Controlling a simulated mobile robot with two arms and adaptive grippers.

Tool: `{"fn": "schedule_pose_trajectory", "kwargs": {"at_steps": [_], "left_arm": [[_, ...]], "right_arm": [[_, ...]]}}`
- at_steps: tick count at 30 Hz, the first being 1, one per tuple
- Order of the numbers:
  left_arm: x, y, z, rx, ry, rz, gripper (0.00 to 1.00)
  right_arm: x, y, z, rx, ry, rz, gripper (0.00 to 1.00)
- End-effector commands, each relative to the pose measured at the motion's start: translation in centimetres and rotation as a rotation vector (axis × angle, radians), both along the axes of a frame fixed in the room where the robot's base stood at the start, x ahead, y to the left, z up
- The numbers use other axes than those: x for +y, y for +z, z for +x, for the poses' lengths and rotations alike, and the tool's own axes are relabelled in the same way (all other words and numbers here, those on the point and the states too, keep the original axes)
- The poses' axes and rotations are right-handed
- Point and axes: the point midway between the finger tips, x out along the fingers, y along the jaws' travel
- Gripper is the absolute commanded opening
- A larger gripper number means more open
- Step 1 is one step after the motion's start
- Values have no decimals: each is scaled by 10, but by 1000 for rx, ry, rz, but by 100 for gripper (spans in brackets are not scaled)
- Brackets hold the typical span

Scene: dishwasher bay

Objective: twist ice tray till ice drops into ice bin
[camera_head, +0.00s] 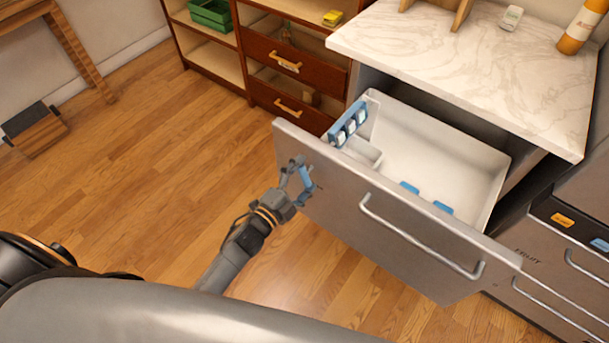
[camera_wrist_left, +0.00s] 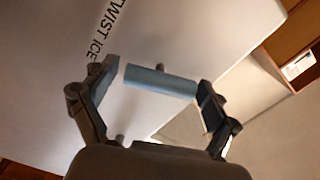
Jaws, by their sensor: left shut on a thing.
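The blue ice tray (camera_head: 348,125) with several whitish cubes sits at the left end of the open drawer and looks tilted; I cannot tell its exact angle. The white ice bin (camera_head: 432,140) fills the drawer to its right. My left gripper (camera_head: 302,178) is outside the drawer front, near its left end. It is shut on a light-blue twist handle (camera_head: 306,177). In the left wrist view the handle (camera_wrist_left: 160,82) spans between the two fingertips (camera_wrist_left: 160,86), beside the lettering "TWIST ICE". My right gripper is out of view.
The steel drawer front (camera_head: 390,210) has a bar handle (camera_head: 420,240). Two blue pieces (camera_head: 410,187) (camera_head: 443,207) show inside, just behind the front. A marble counter (camera_head: 480,70) overhangs the drawer's back.

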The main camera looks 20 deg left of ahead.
Motion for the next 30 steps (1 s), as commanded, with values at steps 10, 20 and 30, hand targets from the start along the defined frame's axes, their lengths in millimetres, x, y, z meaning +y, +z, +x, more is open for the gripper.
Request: {"fn": "schedule_pose_trajectory", "kwargs": {"at_steps": [10,20,30], "left_arm": [[-1,-1,0,-61,-1,163,56],[0,-2,0,-117,0,318,56],[-1,-2,0,-175,0,478,56]], "right_arm": [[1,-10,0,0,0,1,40],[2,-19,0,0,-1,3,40],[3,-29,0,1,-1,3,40]]}}
